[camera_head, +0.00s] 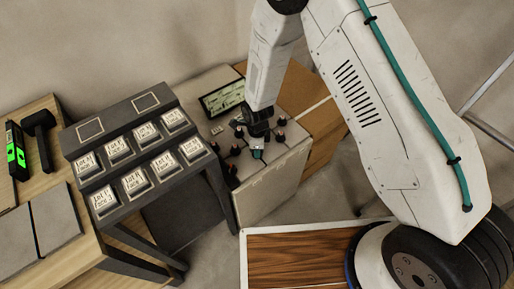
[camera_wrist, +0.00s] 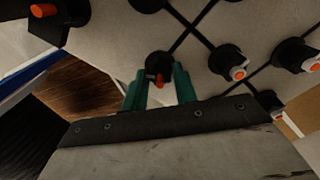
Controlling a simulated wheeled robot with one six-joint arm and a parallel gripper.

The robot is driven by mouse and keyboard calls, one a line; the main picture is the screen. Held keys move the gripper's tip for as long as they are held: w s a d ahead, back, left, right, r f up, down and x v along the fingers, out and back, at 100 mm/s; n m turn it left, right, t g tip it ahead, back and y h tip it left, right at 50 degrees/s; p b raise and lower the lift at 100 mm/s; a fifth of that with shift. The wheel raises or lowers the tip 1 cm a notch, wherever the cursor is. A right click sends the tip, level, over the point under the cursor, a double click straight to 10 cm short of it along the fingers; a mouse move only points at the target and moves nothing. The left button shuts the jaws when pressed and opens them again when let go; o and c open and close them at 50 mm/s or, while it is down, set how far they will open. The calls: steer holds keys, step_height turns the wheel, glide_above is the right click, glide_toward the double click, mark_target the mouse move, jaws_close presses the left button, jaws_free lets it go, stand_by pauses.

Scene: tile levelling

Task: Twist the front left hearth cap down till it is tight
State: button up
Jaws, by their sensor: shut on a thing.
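My gripper (camera_head: 257,153) is low over the pale tiled hearth (camera_head: 275,180), with its teal fingertips at the surface. In the wrist view my gripper (camera_wrist: 160,88) has its two teal fingers either side of a black hearth cap (camera_wrist: 158,66) with a red-orange part showing, and is shut on it. Part of that cap is hidden between the fingers. The head view does not show clearly which cap is held, because the gripper covers it.
Several other black and orange caps stand close by, one to the right of the fingers (camera_wrist: 228,60). Dark joints cross the tiles. A sloped rack of labelled bins (camera_head: 135,150) stands to the left. A wood-topped panel (camera_head: 290,258) lies in front.

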steer(key=o, duration=1)
step_height(320, 180, up, 8)
steer(key=shift+f, duration=0.1)
stand_by(0.4)
